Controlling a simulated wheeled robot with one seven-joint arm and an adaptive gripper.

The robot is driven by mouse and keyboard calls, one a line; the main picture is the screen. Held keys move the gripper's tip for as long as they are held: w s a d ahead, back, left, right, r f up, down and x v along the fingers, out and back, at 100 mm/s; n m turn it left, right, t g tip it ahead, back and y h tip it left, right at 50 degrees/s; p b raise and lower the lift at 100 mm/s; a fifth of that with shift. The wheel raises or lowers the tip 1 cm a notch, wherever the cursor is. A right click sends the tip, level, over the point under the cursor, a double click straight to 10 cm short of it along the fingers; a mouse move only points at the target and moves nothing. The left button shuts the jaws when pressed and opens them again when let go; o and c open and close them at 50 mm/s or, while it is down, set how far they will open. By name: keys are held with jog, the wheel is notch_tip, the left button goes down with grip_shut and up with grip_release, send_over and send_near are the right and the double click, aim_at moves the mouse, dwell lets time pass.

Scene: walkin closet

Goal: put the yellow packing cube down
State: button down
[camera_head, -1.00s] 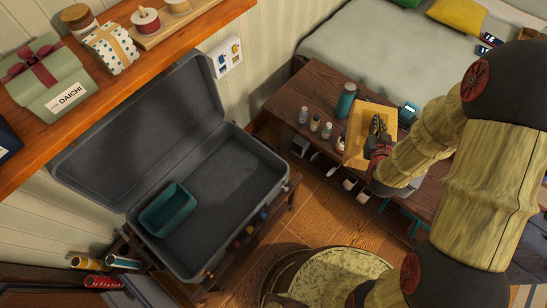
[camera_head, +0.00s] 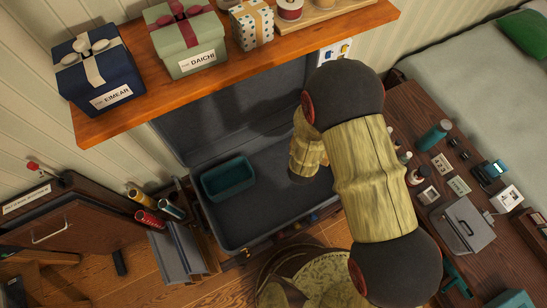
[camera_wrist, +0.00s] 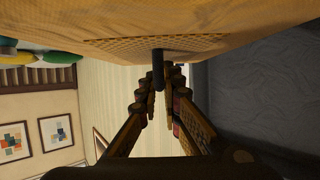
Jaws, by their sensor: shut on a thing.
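The yellow packing cube (camera_wrist: 150,30) fills the top of the wrist view, with a mesh panel and a dark handle or pull (camera_wrist: 158,68). My gripper (camera_wrist: 160,95) is shut on it at that dark part. In the head view my arm hides the gripper and the cube. The arm reaches over the right part of the open grey suitcase (camera_head: 262,210). The suitcase's dark grey lining also shows at the right of the wrist view (camera_wrist: 260,90). I cannot tell whether the cube touches the suitcase.
A teal bin (camera_head: 229,178) sits in the suitcase's left part. A wooden shelf (camera_head: 180,95) with gift boxes overhangs the lid. A dark wooden bench (camera_head: 400,110) with bottles, cards and a grey case (camera_head: 462,225) stands at the right. Rolled tubes (camera_head: 150,218) stand at the left.

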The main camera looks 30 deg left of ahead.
jog(key=s+a+m+h, duration=0.1)
jog(key=s+a+f+h, duration=0.1)
jog(key=s+a, duration=0.1)
jog(key=s+a+f+m, duration=0.1)
jog(key=shift+s+a+f+m+t+h, duration=0.1)
jog(key=shift+s+a+m+t+h, duration=0.1)
jog(key=shift+a+m+t+h, duration=0.15)
jog(key=s+m+h, duration=0.1)
jog(key=s+d+f+m+g+h, duration=0.1)
jog(key=s+m+h, duration=0.1)
jog(key=s+d+f+m+h, duration=0.1)
jog(key=h, duration=0.1)
jog(key=shift+s+d+f, duration=0.1)
jog(key=shift+s+f, duration=0.05)
jog(key=shift+s, duration=0.05)
jog(key=shift+m+g+h, duration=0.45)
jog(key=shift+m+h, duration=0.2)
jog(key=shift+m, duration=0.1)
jog(key=f, duration=0.1)
jog(key=d+f+b, duration=0.1)
jog(key=s+f+b, duration=0.1)
jog(key=f, duration=0.1)
jog(key=shift+d+f, duration=0.1)
jog(key=shift+d, duration=0.25)
notch_tip(320, 180, down, 13)
jog(key=b, duration=0.4)
jog(key=shift+d, duration=0.1)
